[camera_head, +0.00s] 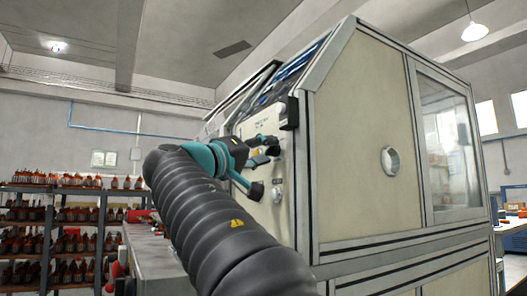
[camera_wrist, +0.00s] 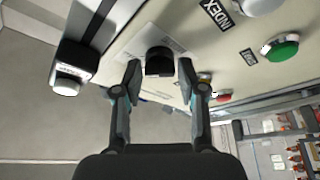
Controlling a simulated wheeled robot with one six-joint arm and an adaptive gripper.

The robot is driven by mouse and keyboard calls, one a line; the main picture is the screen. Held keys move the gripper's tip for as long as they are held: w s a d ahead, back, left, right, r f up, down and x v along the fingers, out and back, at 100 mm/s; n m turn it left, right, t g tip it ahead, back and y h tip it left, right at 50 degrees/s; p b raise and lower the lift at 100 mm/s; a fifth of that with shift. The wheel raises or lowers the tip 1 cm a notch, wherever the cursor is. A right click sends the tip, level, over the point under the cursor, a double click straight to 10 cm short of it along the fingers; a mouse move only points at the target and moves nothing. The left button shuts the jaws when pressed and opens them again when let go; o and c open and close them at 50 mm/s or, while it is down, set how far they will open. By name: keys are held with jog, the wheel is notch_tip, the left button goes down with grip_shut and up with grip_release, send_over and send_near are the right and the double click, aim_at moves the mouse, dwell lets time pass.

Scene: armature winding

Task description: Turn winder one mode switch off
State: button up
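The winder (camera_head: 352,130) is a large cream cabinet with a grey metal frame, at the right of the head view. Its narrow control panel faces my arm. In the wrist view a black rotary switch knob (camera_wrist: 159,62) sits on a light label plate on the panel; the label's text is not readable. My gripper (camera_wrist: 160,70) is open, with one fingertip on each side of the knob and visible gaps between. In the head view my gripper (camera_head: 262,166) is close to the panel and the knob cannot be made out clearly.
The wrist view shows a green button (camera_wrist: 282,48), a red button (camera_wrist: 222,98) and an INDEX label (camera_wrist: 216,14) right of the knob. A black box with a white button (camera_wrist: 67,86) juts out at left. Shelves (camera_head: 60,222) of armatures stand at the far left.

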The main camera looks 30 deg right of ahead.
grip_shut()
jog(key=shift+r, duration=0.1)
jog(key=shift+s+r+n+t+y+p, duration=0.15)
jog(key=shift+n+y+p, duration=0.45)
jog(key=shift+n+p, duration=0.75)
jog(key=shift+w+n+t+y+p, duration=0.1)
jog(key=shift+n+y+p, duration=0.65)
jog(key=shift+n, duration=1.05)
jog(key=shift+s+r+n+t+y+p, duration=0.15)
jog(key=shift+n+y+p, duration=0.3)
jog(key=shift+n+p, duration=0.95)
jog(key=shift+w+f+n, duration=0.1)
jog(key=shift+n, duration=0.25)
